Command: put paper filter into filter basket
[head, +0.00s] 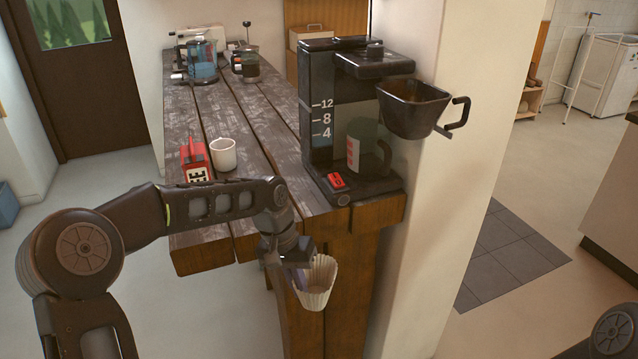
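A white fluted paper filter (318,285) hangs at my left gripper (301,272), in front of the table's near edge and below its top. The gripper's fingers meet the filter's left rim and look shut on it. The black filter basket (412,106) with a loop handle is swung out to the right of the coffee maker (350,120), above and to the right of the filter. The two are well apart. The inside of the basket is only partly visible. My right gripper is not in view.
The coffee maker stands on the near right end of the wooden table (250,215). A white mug (223,154) and a red coffee package (195,160) stand left of it. A pale wall pillar (455,190) is close behind the basket. Glass jugs stand at the far end.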

